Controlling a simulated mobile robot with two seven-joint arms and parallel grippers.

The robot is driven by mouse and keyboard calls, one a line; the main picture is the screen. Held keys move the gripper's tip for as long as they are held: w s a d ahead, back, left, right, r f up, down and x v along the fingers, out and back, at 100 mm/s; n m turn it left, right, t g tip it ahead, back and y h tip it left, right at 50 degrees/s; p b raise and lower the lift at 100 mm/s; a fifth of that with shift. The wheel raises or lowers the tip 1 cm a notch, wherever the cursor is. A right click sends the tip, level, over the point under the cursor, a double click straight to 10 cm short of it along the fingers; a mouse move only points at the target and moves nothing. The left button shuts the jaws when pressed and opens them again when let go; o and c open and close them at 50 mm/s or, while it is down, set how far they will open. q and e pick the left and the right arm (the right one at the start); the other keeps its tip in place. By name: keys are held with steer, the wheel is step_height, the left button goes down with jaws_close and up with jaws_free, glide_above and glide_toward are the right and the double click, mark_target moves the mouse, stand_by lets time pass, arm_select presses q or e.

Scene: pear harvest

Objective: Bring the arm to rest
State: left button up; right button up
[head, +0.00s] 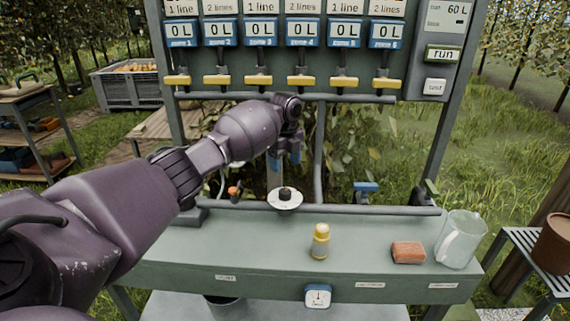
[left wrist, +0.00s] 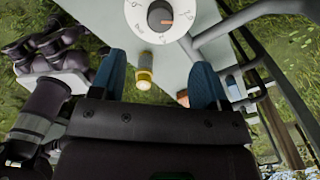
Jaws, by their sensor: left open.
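My left arm reaches in from the left in the head view. My right gripper is in neither view.
On the bench stand a yellow bottle (head: 320,242), a reddish-brown block (head: 408,252) and a clear jug (head: 460,242). A grey pipe (head: 350,210) runs along the bench's back. Yellow-handled valves (head: 258,82) hang above. A side rack (head: 530,255) stands at right.

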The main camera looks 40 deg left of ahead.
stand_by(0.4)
arm_select(q)
steer(key=w+d+r+n+t, duration=0.5)
steer(key=w+d+n+t, duration=0.2)
steer(key=w+n+t, duration=0.15)
steer(key=s+d+f+n+t+h, duration=0.2)
steer(key=s+d+f+n+t, duration=0.25)
steer(key=s+d+f, duration=0.45)
steer(key=s+f+n, duration=0.2)
steer(key=s+f, duration=0.4)
steer(key=s, duration=0.7)
steer(key=s+f+n+g+y, duration=0.1)
steer(key=s+f+n, duration=0.1)
steer(key=s+f, duration=0.5)
steer(key=s+f+n+g+y, duration=0.1)
steer(key=s+f+n, duration=0.2)
steer(key=s, duration=1.6)
step_height(320, 180, down, 4)
steer(key=shift+s+d+f, duration=0.15)
steer(key=shift+d+f, duration=0.05)
steer(key=shift+f, duration=0.05)
